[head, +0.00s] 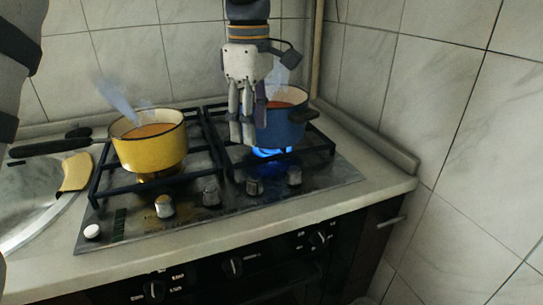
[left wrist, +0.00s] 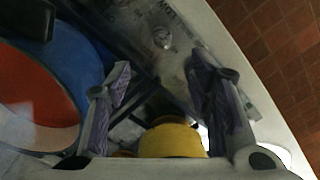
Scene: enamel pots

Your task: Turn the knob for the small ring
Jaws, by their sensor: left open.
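The hob (head: 130,220) has a row of metal knobs along its front: one at the left (head: 164,206), then another (head: 211,193), a third (head: 254,185) and one at the right (head: 294,176). Which knob serves the small ring cannot be told. My left gripper (head: 242,138) points down, open and empty, in front of the blue pot and above the knob row. In the left wrist view its fingers (left wrist: 162,105) are apart, with a knob (left wrist: 162,38) beyond them. My right gripper is not in view.
A blue pot (head: 280,128) with orange-red contents stands over a blue flame (head: 270,152); it also shows in the left wrist view (left wrist: 88,60). A yellow pot (head: 150,150) stands on the left grate. Tiled walls (head: 440,110) close off the back and right.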

